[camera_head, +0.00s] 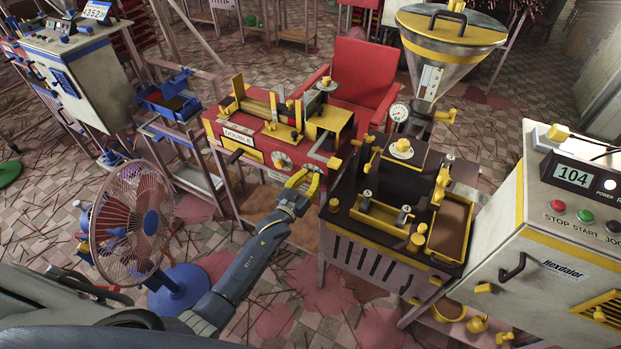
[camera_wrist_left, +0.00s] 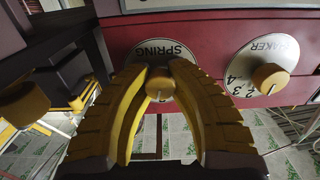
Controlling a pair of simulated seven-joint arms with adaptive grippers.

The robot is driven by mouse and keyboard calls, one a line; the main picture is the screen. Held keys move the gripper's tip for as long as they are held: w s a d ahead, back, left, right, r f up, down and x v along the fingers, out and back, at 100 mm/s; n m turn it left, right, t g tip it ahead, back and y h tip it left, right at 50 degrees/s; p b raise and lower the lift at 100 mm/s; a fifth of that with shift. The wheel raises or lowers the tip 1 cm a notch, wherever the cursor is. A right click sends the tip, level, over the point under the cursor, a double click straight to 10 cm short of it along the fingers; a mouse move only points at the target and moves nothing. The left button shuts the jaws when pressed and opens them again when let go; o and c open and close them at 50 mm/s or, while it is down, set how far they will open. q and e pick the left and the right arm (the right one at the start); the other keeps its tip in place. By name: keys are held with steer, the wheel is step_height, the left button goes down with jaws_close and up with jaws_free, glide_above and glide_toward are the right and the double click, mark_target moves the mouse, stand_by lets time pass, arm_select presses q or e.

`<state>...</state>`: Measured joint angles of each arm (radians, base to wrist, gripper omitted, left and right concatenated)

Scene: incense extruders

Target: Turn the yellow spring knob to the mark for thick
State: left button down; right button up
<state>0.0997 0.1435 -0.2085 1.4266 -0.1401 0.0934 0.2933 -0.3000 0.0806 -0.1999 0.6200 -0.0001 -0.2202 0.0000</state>
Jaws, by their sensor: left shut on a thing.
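The yellow spring knob (camera_wrist_left: 160,84) sits on a round white dial lettered SPRING (camera_wrist_left: 150,48) on the red machine front. A pale pointer line shows on the knob, but no thick mark is readable. My left gripper (camera_wrist_left: 160,78) has its two yellow ribbed fingers closed on the knob from both sides. In the head view, my left gripper (camera_head: 312,178) is at the right part of the red machine's front (camera_head: 258,168) and hides the spring knob. My right gripper is in neither view.
A second white dial (camera_wrist_left: 262,62) with numbers and a yellow knob (camera_wrist_left: 270,78) is close to the right in the wrist view. A dark press (camera_head: 400,185) stands right of my gripper. A fan (camera_head: 130,220) stands left of my arm.

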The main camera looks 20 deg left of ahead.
arm_select(q)
steer(key=m, duration=0.4)
steer(key=shift+s+a+f, duration=0.1)
steer(key=shift+f, duration=0.15)
steer(key=c, duration=1.5)
jaws_free()
steer(key=o, duration=0.4)
steer(key=shift+r, duration=0.1)
steer(key=v, duration=1.2)
